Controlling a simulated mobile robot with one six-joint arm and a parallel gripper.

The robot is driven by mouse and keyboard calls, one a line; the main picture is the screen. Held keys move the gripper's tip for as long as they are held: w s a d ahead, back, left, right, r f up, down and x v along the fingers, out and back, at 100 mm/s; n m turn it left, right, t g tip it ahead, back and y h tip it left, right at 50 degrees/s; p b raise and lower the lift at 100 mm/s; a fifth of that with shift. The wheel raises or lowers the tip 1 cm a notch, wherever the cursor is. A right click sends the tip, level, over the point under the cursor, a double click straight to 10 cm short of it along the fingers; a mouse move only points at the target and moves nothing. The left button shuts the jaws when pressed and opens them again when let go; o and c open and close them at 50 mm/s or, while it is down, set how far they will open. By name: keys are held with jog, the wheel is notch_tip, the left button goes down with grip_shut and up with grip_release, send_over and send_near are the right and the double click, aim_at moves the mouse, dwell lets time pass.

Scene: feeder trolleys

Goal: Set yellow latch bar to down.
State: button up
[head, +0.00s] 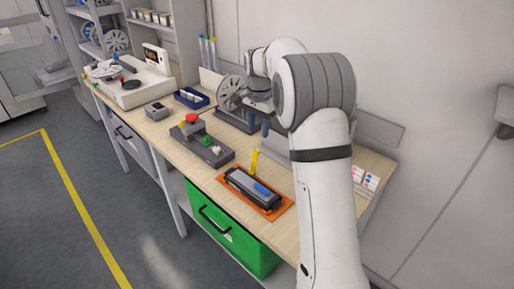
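The yellow latch bar (255,162) stands up at the back left end of a black device (240,184), which lies on an orange tray (222,181) on the wooden bench. The bar is small in the picture, and its lower end meets the device or tray edge. A blue item (263,189) lies on top of the device. My gripper (258,124) is above the bench, behind and higher than the bar, and apart from it. My arm hides the bench to the right.
A grey box with a red button (192,119) and a green knob stands left of the tray. A reel (231,93) on a dark stand is close to my gripper. A blue bin (191,97) sits further left. A green drawer (229,235) hangs below the bench.

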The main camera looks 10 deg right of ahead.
aim_at(258, 150)
jog(key=shift+w+f+m, duration=0.3)
jog(key=shift+w+f, duration=0.45)
jog(key=shift+w, duration=0.05)
jog(key=shift+f, duration=0.3)
notch_tip(258, 150, down, 7)
jog(key=shift+f, duration=0.15)
jog(key=shift+c, duration=0.6)
grip_shut()
